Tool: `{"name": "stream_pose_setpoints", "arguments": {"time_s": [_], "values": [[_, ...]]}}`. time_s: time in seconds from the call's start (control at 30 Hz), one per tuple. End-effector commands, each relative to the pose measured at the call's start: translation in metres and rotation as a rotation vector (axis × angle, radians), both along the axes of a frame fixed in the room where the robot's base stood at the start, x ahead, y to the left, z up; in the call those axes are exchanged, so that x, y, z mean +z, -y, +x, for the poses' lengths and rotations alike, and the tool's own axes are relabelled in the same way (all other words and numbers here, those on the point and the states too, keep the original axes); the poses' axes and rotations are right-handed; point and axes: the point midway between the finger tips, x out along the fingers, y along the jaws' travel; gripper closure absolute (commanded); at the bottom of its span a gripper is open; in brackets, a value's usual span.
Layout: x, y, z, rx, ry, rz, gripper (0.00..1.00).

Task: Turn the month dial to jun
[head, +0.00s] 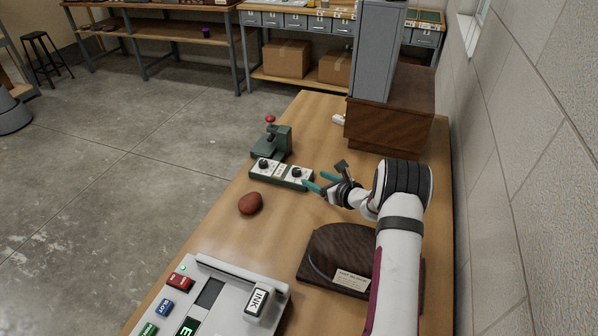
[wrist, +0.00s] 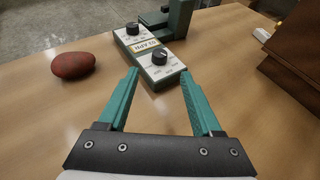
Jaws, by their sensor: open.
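The dial box (head: 282,174) is a long pale-topped unit on the wooden table with two black knobs. In the wrist view its near knob (wrist: 160,57) lies ahead of my fingers and its far knob (wrist: 133,28) sits beyond a label. The lettering around both knobs is too small to read, so I cannot tell which is the month dial or where it points. My gripper (head: 313,180) is open and empty, just right of the box. In the wrist view its teal fingers (wrist: 160,83) are spread, with the near knob beyond the tips and not touched.
A red-brown egg-shaped object (head: 250,203) lies left of my gripper. A green press with a red knob (head: 271,140) stands behind the box. A control panel (head: 215,300) and a dark wooden stand (head: 338,258) are nearer. A brown cabinet (head: 390,125) stands at the back right.

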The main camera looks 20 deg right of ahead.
Motion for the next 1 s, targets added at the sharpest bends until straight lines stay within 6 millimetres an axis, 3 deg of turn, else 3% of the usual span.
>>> {"name": "stream_pose_setpoints", "arguments": {"time_s": [0.2, 0.3, 0.5, 0.77, 0.87, 1.0], "values": [[-0.026, -0.01, 0.06, 0.003, 0.0, -0.002, 0.34], [-0.034, -0.013, 0.078, 0.002, -0.001, -0.003, 0.34], [-0.039, -0.015, 0.094, 0.0, -0.001, -0.001, 0.34], [-0.04, -0.015, 0.095, 0.0, -0.001, -0.002, 0.34], [-0.04, -0.015, 0.095, 0.0, -0.001, -0.002, 0.46], [-0.039, -0.015, 0.095, 0.0, 0.0, -0.002, 0.72]]}}
